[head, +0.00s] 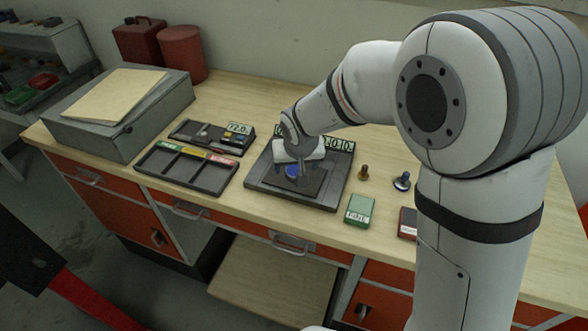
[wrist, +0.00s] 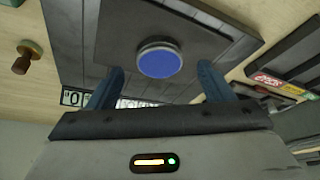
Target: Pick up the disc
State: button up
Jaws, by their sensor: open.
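The disc (head: 292,171) is round with a blue top and lies on the dark plate of a grey device with number displays. In the wrist view the blue disc (wrist: 159,61) shows whole, with a pale rim, just ahead of and between the two fingertips. My gripper (head: 297,166) is open above the plate, pointing down over the disc. In the wrist view both blue-grey fingers of my gripper (wrist: 160,68) stand apart, one on each side of the disc, with nothing held. Whether the fingertips are level with the disc I cannot tell.
A dark tray (head: 190,170) with coloured labels lies to the left of the grey device (head: 325,198). To the right stand a brass knob-like piece (head: 363,173), a dark blue-topped piece (head: 402,181), a green box (head: 359,210) and a red-and-dark box (head: 408,222).

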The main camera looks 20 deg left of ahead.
jog(key=shift+x, duration=1.15)
jog(key=shift+c, duration=0.4)
jog(key=c, duration=1.2)
